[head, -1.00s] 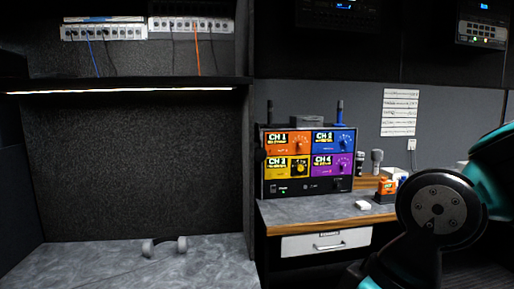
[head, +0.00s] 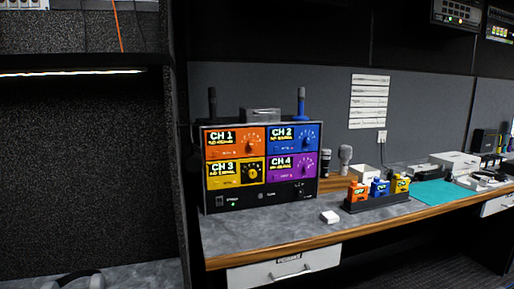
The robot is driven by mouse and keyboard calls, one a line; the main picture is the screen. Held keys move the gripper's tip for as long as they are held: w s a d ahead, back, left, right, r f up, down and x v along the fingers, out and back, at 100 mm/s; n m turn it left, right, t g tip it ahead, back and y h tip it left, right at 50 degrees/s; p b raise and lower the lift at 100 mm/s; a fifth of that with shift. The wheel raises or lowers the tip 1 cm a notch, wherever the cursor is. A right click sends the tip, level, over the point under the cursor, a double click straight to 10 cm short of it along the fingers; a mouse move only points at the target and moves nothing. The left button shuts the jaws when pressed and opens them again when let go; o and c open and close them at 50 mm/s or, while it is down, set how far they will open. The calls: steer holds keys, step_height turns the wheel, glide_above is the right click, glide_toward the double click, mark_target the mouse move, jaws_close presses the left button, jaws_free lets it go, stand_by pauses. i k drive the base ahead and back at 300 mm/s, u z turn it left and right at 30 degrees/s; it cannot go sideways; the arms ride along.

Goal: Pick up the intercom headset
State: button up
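The headset (head: 72,278), grey and partly cut off by the bottom edge of the head view, lies on the grey marbled surface at the lower left. Only its top shows: a dark band and a light grey rounded end at the right. I cannot tell from this view whether it is the intercom headset. My gripper is not in view, and nothing is seen near the headset.
A desk (head: 250,238) with a wood edge stands ahead. A dark upright panel (head: 180,160) separates the left bay.

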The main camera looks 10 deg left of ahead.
mark_target(194, 162)
steer(key=z, duration=0.4)
steer(key=i, duration=1.55)
steer(key=u, duration=1.05)
steer(key=i, duration=0.6)
steer(key=u, duration=0.65)
